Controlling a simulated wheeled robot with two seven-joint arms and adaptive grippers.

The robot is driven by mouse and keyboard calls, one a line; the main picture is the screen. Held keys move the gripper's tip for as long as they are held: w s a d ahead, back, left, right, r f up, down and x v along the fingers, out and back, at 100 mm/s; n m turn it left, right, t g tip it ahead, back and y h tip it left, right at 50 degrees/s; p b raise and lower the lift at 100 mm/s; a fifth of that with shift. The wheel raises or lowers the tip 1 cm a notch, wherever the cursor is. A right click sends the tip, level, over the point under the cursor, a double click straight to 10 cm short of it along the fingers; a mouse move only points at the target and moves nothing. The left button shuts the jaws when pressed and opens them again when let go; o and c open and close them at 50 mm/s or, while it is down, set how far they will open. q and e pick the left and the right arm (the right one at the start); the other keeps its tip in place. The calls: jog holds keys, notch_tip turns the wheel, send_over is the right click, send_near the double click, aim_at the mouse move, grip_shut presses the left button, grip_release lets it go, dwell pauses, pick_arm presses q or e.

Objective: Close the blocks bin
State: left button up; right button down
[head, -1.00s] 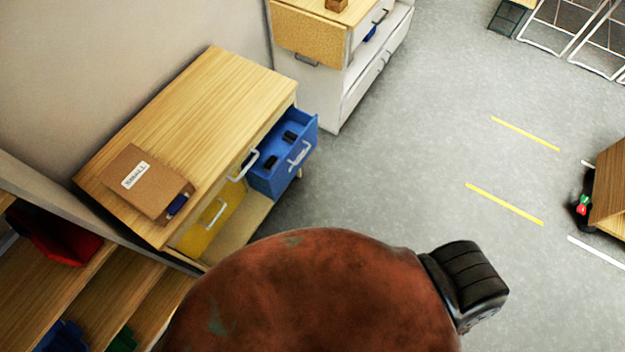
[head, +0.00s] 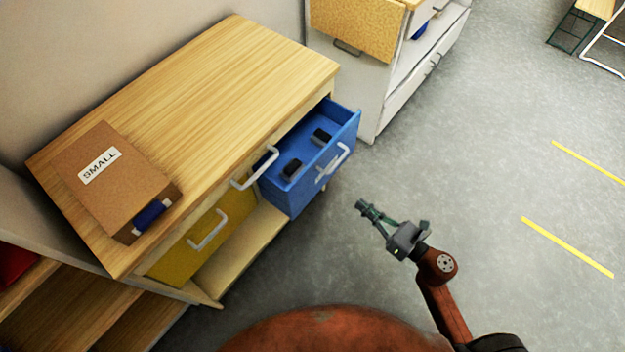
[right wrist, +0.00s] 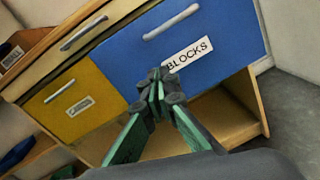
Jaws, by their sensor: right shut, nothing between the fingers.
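The blocks bin is a blue drawer (head: 306,185) pulled out of the right side of a wooden cabinet (head: 220,80), with black blocks inside and a white handle on its front. In the right wrist view its blue front (right wrist: 205,55) carries a white handle and a BLOCKS label. My right gripper (head: 361,207) is shut and empty, in front of and to the right of the bin, apart from it in the head view. In the right wrist view the shut fingertips (right wrist: 160,76) overlap the lower edge of the blue front; I cannot tell whether they touch. My left gripper is out of view.
A yellow drawer (head: 194,240) sits shut left of the bin. A cardboard box (head: 112,185) marked SMALL lies on the cabinet top. A second cabinet (head: 362,28) stands behind. Grey floor (head: 470,130) to the right is clear.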

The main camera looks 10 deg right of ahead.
jog(key=s+a+r+n+y+b, duration=0.1)
jog(key=a+r+n+y, duration=0.1)
jog(key=a+n, duration=0.15)
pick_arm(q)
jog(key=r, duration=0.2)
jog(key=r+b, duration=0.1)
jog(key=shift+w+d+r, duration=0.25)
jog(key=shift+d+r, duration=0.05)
pick_arm(e)
send_near(309, 178)
jog(key=shift+n+g, duration=0.4)
jog(key=shift+n, duration=0.05)
jog(key=x, duration=0.7)
jog(key=shift+r, duration=0.4)
jog(key=shift+s, duration=0.1)
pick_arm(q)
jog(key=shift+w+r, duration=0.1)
